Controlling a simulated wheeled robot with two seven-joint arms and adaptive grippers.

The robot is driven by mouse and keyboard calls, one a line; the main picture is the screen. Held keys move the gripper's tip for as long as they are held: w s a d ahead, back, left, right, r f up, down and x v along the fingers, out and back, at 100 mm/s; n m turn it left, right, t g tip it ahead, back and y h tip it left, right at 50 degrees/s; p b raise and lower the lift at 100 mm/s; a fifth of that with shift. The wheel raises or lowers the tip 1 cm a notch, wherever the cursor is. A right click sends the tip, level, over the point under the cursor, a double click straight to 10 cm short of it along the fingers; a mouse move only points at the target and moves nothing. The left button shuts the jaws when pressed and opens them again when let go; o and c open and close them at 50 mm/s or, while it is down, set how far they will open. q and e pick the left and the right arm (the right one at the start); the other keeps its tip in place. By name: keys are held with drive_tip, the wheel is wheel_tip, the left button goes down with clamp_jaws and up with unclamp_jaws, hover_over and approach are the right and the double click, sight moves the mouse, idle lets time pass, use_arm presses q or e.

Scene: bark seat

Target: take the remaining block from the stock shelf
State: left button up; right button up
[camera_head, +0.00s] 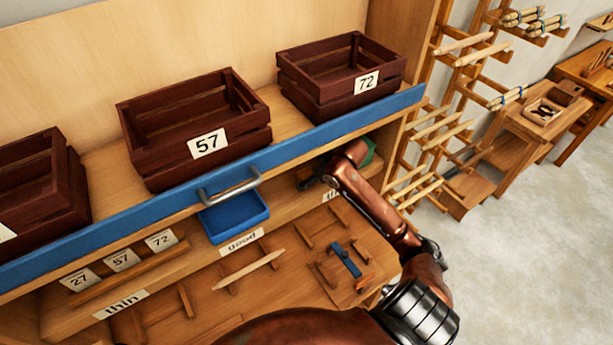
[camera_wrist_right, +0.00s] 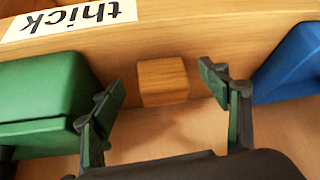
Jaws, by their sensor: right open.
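A small light-brown wooden block (camera_wrist_right: 163,82) lies on the shelf board in the right wrist view, against the front lip that bears the "thick" label (camera_wrist_right: 70,18). My right gripper (camera_wrist_right: 163,84) is open, with one dark finger on each side of the block and a gap to each. I cannot tell whether the fingertips are level with the block or short of it. In the head view my right gripper (camera_head: 308,181) reaches under the blue shelf edge, and the block cannot be made out. My left gripper is not in view.
A green bin (camera_wrist_right: 40,95) and a blue bin (camera_wrist_right: 292,65) flank the gripper closely. The blue tray (camera_head: 234,216) also stands left of my arm. The blue shelf edge (camera_head: 130,210) runs above, bearing crates such as 57 (camera_head: 195,128) and 72 (camera_head: 340,78).

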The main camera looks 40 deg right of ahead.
sight(308, 174)
drive_tip(key=w, duration=0.1)
drive_tip(key=w+p, duration=0.1)
drive_tip(key=w, duration=0.1)
drive_tip(key=shift+w+a+f, duration=0.15)
drive_tip(key=shift+a+f, duration=0.05)
drive_tip(key=shift+f, duration=0.35)
drive_tip(key=shift+c, duration=1.4)
drive_tip(key=c, duration=1.1)
